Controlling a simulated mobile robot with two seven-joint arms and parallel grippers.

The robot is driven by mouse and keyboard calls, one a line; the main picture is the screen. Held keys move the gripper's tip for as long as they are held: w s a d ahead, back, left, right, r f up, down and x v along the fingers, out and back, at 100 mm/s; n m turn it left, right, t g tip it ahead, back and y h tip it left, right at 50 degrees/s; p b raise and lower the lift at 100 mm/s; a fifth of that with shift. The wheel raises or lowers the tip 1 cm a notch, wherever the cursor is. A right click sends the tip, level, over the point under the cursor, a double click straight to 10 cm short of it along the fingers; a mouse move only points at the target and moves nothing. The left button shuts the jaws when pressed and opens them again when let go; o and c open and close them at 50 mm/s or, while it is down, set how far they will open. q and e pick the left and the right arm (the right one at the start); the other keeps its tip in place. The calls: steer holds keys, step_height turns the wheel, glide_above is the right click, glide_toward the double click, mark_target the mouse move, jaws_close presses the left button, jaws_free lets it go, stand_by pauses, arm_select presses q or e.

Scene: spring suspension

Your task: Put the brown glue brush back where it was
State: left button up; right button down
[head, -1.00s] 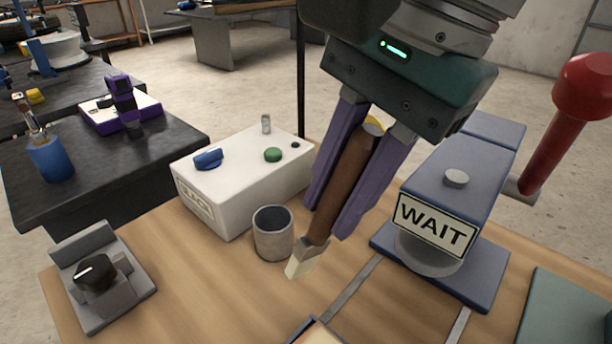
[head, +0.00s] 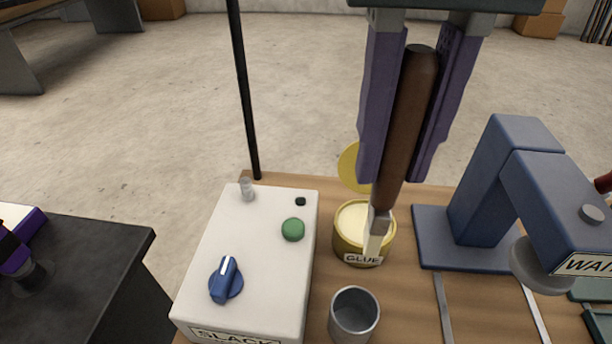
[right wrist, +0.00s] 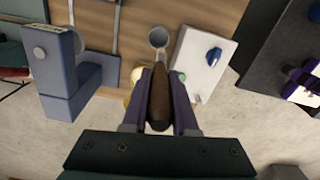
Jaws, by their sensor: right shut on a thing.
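The glue brush (head: 407,130) has a brown handle and a pale bristle tip pointing down. My right gripper (head: 408,170) is shut on its handle and holds it nearly upright, slightly tilted. In the head view the bristles overlap the front of the yellow glue tin (head: 346,240); I cannot tell whether they touch it. The tin is open, with pale glue inside. A grey cup (head: 354,316) stands in front of the tin and looks empty. The brush handle also shows in the right wrist view (right wrist: 159,100).
A white box (head: 265,255) with a blue knob and green button stands left of the tin. A blue press (head: 480,200) with a WAIT sign stands to the right. A black pole (head: 243,90) rises behind the box. A dark table (head: 75,270) is at left.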

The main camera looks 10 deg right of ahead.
mark_target(387, 205)
step_height(387, 205, down, 19)
steer(key=shift+d+f, duration=0.15)
steer(key=shift+f, duration=0.05)
steer(key=shift+s, duration=0.1)
steer(key=shift+f, duration=0.15)
steer(key=c, duration=0.7)
jaws_free()
step_height(387, 205, up, 12)
steer(key=shift+r, duration=0.2)
